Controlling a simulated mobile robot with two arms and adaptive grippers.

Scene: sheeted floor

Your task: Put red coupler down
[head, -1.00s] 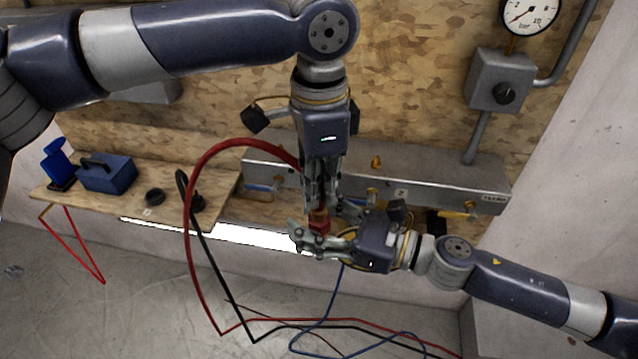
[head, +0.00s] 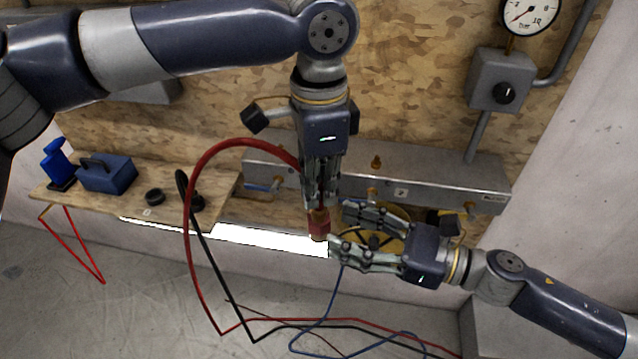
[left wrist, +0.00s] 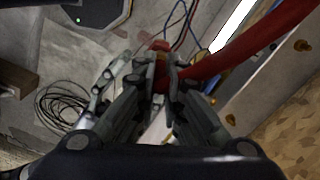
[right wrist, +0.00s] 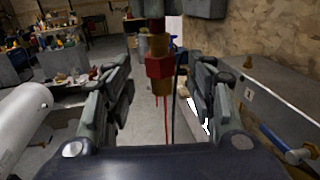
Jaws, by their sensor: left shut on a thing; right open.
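The red coupler (head: 319,222) has a red hex body and a brass part above it, and hangs upright at the end of a thick red hose (head: 222,150). My left gripper (head: 319,205) points down and is shut on it; the left wrist view shows the coupler (left wrist: 160,47) between the fingertips. My right gripper (head: 338,228) is open, to the right of the coupler, with its fingers pointing left. In the right wrist view the coupler (right wrist: 160,68) appears between the open fingers, apart from both.
A wooden shelf (head: 110,200) on the left holds a blue box (head: 106,173), a blue stand (head: 56,163) and black rings. A metal manifold (head: 440,180) with brass fittings runs along the wall behind. Black and blue hoses lie on the floor.

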